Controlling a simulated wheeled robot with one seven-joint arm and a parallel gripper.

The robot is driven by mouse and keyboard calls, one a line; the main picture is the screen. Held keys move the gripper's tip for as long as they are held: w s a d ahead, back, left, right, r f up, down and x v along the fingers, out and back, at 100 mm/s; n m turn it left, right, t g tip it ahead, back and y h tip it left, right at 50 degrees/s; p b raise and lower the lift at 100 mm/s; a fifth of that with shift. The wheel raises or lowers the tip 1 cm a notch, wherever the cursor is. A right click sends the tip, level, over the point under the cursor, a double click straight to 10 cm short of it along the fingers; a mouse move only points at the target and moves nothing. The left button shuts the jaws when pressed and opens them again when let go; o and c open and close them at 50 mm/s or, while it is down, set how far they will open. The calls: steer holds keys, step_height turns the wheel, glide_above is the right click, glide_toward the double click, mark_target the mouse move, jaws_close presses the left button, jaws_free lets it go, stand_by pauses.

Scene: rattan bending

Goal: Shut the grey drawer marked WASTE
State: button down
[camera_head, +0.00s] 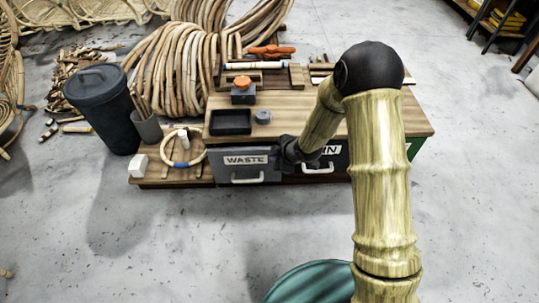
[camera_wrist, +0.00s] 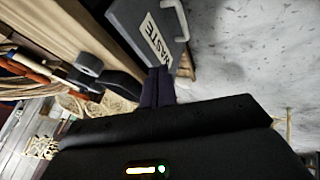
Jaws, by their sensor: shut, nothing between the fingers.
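The grey WASTE drawer (camera_head: 232,177) is at the front left of the wooden bench, with a white label and a pale handle (camera_head: 247,181). In the wrist view its front (camera_wrist: 133,20) appears to stand out a little from the bench edge, with a dark strip between. My gripper (camera_head: 287,158) is at the right end of this drawer front, its fingers hidden or hard to make out there. In the wrist view the dark fingers (camera_wrist: 157,86) are together and empty, pointing at the drawer front near its label. I cannot tell whether they touch it.
A second drawer (camera_head: 340,160), its label partly hidden by my arm, is to the right. The bench top (camera_head: 300,105) holds a black tray (camera_head: 230,122) and a small grey round thing (camera_head: 263,116). A dark bin (camera_head: 105,110) stands left.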

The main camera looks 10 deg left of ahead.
steer(key=shift+s+d+r, duration=0.1)
steer(key=shift+d+r, duration=0.05)
steer(key=shift+d, duration=0.05)
steer(key=s+d+r+m+h+p, duration=0.2)
steer(key=s+d+r+m+h, duration=0.15)
steer(key=d+r+m, duration=0.5)
steer(key=s+d+r+m+h+p, duration=0.2)
steer(key=s+d+r+m, duration=0.3)
steer(key=d+r, duration=0.5)
steer(key=s+d+r+m+g, duration=0.2)
steer(key=s+d+m, duration=0.3)
steer(key=s, duration=0.4)
steer(key=shift+s+d+r+m+p, duration=0.25)
steer(key=shift+d+r+m+p, duration=0.15)
steer(key=shift+r, duration=0.25)
